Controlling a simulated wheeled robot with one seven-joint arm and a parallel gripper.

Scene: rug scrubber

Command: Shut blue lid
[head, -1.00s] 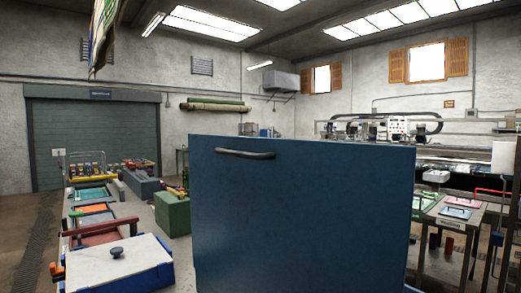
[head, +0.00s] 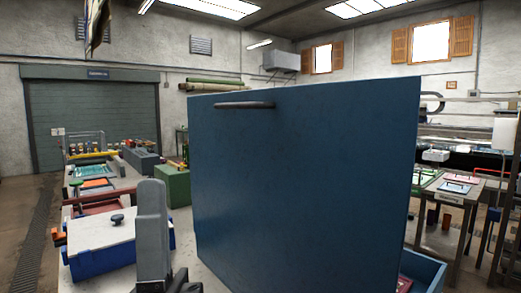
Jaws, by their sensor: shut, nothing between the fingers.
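The blue lid (head: 305,180) is a large flat panel that stands nearly upright in the middle of the head view. A dark bar handle (head: 244,105) sits near its top left edge. Part of a blue box (head: 428,270) shows at the lid's lower right, with something red inside; the rest of the box is hidden. My gripper (head: 180,284) is low at the bottom edge, left of the lid and apart from it in the picture. Only its dark upper part and a grey link show. It is shut and empty; its fingertips are hard to make out.
A blue box with a white lid and dark knob (head: 117,219) stands left of my gripper. Several coloured boxes and a green block (head: 173,185) lie along the table behind. A side table with trays (head: 450,190) stands at the right.

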